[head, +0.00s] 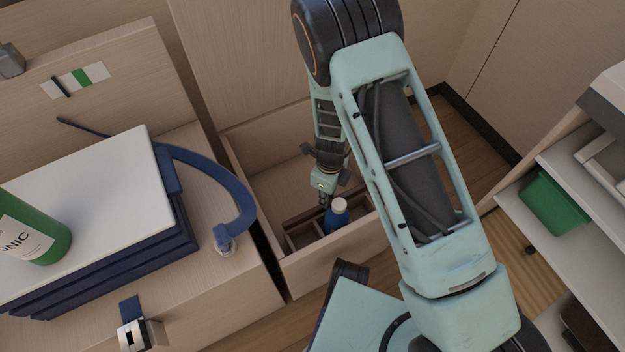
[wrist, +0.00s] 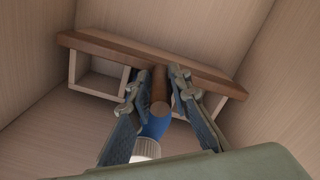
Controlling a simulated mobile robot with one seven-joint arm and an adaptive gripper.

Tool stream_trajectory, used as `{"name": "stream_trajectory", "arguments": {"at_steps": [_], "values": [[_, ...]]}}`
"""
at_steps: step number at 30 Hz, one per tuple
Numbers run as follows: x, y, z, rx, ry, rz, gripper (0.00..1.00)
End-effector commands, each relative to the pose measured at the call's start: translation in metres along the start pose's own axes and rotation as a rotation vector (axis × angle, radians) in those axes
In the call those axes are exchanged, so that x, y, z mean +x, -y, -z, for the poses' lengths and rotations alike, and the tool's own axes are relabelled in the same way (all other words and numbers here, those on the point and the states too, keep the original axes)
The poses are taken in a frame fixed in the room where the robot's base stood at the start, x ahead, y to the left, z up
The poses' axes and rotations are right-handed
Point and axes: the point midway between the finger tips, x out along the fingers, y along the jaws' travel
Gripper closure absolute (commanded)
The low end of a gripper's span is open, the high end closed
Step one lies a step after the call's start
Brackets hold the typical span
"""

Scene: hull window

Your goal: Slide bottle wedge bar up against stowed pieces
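The brown wedge bar (wrist: 195,75) lies across a pale wooden divider inside an open drawer, and a round brown peg (wrist: 159,84) rises from its middle toward the wrist camera. My gripper (wrist: 160,74) reaches down into the drawer with one finger on each side of the peg. The fingertips are close to it; I cannot tell whether they press on it. In the head view my gripper (head: 325,200) is small and partly hidden against the dark bar. A blue bottle with a white cap (head: 340,204) stands beside the bar, and its cap (wrist: 147,148) shows below the peg.
A cabinet top with blue stacked panels (head: 165,232) and a green tonic bottle (head: 38,232) is at left. Shelves with a green bin (head: 553,204) are at right. The drawer floor behind the bar looks clear.

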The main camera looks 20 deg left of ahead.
Motion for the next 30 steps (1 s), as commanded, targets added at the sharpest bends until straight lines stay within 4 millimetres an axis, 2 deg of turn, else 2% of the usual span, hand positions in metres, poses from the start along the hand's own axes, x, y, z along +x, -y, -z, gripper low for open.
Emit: {"name": "stream_trajectory", "arguments": {"at_steps": [1,4,14,30], "values": [[0.001,-0.001,0.001,0.0,-0.002,-0.002,0.76],[0.0,-0.001,0.001,0.0,-0.001,-0.001,0.66],[-0.002,0.0,0.0,-0.001,0.0,0.001,0.66],[-0.044,0.0,-0.001,-0.002,0.001,0.001,0.66]]}}
